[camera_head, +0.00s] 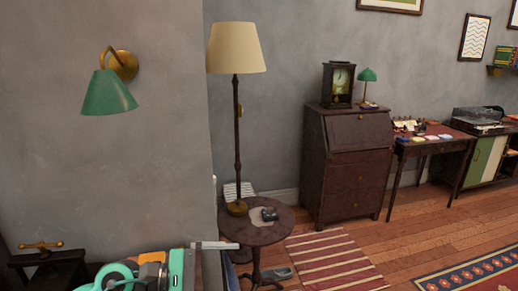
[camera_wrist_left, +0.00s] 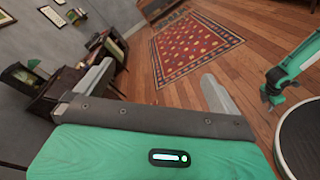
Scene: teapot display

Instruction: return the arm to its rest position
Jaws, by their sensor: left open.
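My left arm comes in at the bottom left of the head view, with teal and orange links. Its gripper (camera_head: 219,260) points right, in front of the small round table, and the lower part is cut off by the frame's edge. In the left wrist view the two grey fingers of my left gripper (camera_wrist_left: 158,88) stand wide apart with nothing between them, above the floor. A teal part of my own body shows at the right of that view. I see no right gripper.
A round side table (camera_head: 262,234) stands beside a floor lamp (camera_head: 237,120). Behind are a dark bureau (camera_head: 345,160) and a narrow desk (camera_head: 436,146). A striped rug (camera_head: 333,260) and a patterned rug (camera_wrist_left: 190,50) lie on the wooden floor. A grey wall (camera_head: 150,190) stands at left.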

